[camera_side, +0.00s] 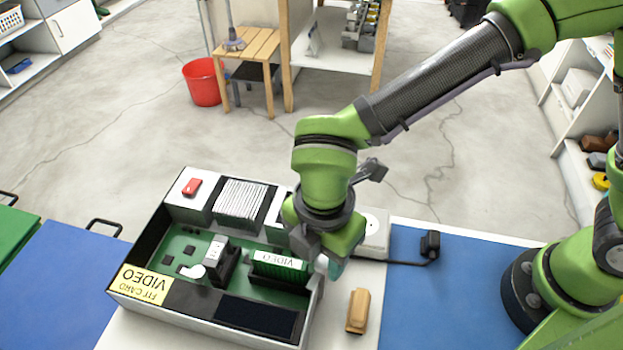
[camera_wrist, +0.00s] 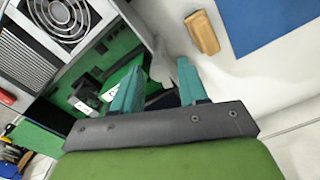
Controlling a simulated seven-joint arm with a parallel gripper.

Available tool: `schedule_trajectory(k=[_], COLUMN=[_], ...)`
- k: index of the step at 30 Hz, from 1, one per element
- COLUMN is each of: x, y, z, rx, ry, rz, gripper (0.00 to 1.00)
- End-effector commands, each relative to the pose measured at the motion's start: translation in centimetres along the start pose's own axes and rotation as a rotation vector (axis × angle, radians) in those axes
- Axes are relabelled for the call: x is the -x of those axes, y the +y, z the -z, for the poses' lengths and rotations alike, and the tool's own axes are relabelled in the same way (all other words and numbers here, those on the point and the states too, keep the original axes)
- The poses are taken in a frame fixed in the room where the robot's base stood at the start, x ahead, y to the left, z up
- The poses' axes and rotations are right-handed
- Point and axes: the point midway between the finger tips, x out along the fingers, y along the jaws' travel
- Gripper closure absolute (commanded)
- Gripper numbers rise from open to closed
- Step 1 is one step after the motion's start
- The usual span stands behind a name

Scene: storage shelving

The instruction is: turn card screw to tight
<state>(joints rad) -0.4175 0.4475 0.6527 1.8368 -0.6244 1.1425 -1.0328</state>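The open computer case (camera_side: 145,313) lies on the bench with its green board facing up. The video card (camera_side: 280,267), labelled VIDEO, stands in the board near the case's right wall; it also shows in the wrist view (camera_wrist: 128,88). My gripper (camera_side: 328,268) is low at the right wall, beside the card's end. In the wrist view its two teal fingers (camera_wrist: 160,66) are apart. A pale, rounded piece (camera_wrist: 160,72) shows in the gap between them; I cannot tell whether it is the card screw or whether a finger touches it.
A wooden block (camera_side: 358,311) lies on the bench right of the case. A black plug with a cable (camera_side: 430,244) rests on the blue mat (camera_side: 450,300). A fan (camera_wrist: 62,15) and a yellow label (camera_side: 145,284) are on the case. The floor behind holds a red bucket (camera_side: 203,82).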

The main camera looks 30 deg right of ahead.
Motion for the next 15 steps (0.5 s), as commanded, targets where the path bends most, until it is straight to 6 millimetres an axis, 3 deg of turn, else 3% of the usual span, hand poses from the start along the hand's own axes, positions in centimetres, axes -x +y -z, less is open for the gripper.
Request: schedule_trajectory(k=[1, 8, 15], x=[0.02, 0.04, 0.06], y=[0.01, 0.01, 0.01], z=[0.0, 0.0, 0.0], rx=[0.0, 0.0, -0.013], ry=[0.0, 0.0, 0.0], rz=[0.0, 0.0, 0.0], gripper=[0.66, 1.0, 1.0])
